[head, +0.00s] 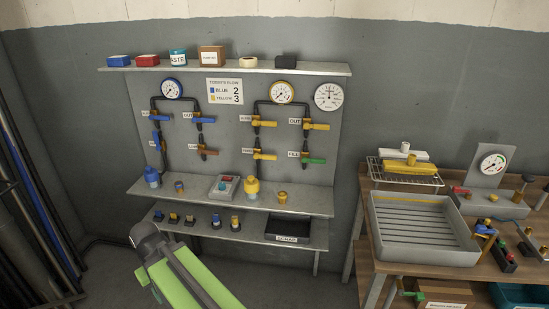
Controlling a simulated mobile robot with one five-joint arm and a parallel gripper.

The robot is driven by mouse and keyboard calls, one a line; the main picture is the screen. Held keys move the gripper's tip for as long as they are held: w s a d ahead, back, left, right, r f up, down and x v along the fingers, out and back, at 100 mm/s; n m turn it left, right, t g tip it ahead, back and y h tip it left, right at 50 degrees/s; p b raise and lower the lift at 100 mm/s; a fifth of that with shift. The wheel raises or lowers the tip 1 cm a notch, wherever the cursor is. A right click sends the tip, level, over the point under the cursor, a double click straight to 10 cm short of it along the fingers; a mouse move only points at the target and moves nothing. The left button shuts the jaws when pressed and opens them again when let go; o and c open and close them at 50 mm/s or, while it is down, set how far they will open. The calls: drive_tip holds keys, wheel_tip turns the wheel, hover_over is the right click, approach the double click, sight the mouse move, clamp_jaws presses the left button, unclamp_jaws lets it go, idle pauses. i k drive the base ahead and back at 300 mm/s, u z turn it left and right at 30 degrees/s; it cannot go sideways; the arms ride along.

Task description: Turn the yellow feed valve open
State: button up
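On the grey wall panel, the right-hand pipe group has several valves with level yellow handles. One is at its upper left (265,123), one at its upper right, the labelled OUT valve (317,126), and one at its lower left (265,156). A green-handled valve (313,161) is at its lower right. The labels beside the left yellow valves are too small to read, so I cannot tell which is the feed valve. A round gauge (281,92) tops this group.
A second pipe group has blue handles (201,120) and a brown one (207,152). A sign (224,91) reads blue 2, yellow 3. Below, a shelf (310,202) holds a yellow bottle (252,188) and fittings. A workbench with a grey tray (379,240) stands right.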

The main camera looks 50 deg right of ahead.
sight(256, 156)
drive_tip(key=i, duration=0.85)
drive_tip(key=u, duration=0.05)
